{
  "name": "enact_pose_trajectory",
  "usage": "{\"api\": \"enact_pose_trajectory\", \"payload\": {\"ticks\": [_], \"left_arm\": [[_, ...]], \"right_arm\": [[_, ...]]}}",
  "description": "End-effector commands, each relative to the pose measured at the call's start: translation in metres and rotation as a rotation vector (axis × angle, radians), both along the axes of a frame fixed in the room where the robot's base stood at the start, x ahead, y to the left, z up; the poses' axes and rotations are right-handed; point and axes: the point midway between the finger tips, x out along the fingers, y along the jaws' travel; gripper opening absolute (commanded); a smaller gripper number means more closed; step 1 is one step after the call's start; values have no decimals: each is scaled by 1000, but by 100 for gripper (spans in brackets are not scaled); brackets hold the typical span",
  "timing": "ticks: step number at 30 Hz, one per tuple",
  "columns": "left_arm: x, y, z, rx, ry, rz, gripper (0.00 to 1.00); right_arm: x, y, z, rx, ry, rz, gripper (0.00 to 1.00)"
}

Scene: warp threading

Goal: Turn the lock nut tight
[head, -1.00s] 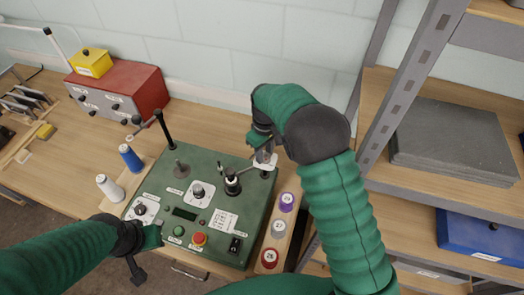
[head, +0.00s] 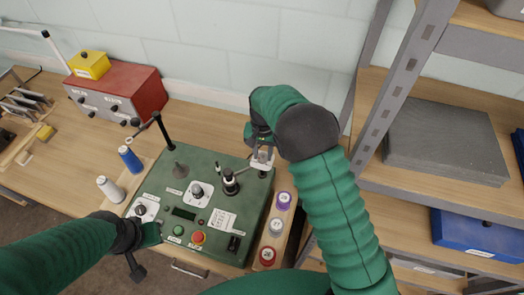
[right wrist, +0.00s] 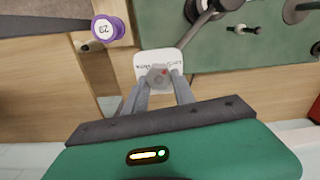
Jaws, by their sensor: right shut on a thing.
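My right gripper (head: 261,160) is at the far right corner of the green machine panel (head: 205,165), over a small white label plate (head: 262,167). The nut sits in front of the white plate (right wrist: 174,59), whose printing is upside down and hard to read. In the head view the nut is hidden by the fingers. My left gripper (head: 150,234) is at the panel's front left corner; its jaws cannot be made out.
Purple (head: 284,200), grey (head: 276,227) and red (head: 267,256) spools stand in a wooden rack right of the panel. A blue spool (head: 130,159) and white spool (head: 110,189) stand left. A dark post (head: 163,131) rises at the back. A metal shelf upright (head: 400,90) is close right of my right arm.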

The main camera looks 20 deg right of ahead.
Motion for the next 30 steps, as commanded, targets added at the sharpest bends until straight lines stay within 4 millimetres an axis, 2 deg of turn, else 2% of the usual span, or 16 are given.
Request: {"api": "enact_pose_trajectory", "payload": {"ticks": [1, 15, 30], "left_arm": [[0, 0, 2, 0, 0, 0, 0], [0, 0, 8, 0, 0, 0, 0], [0, 0, 9, 0, 0, 0, 0]], "right_arm": [[-6, 1, -3, 0, 20, -37, 0], [-6, 3, -5, 1, 22, -335, 0], [-6, 4, -5, 3, 20, -394, 0]]}}
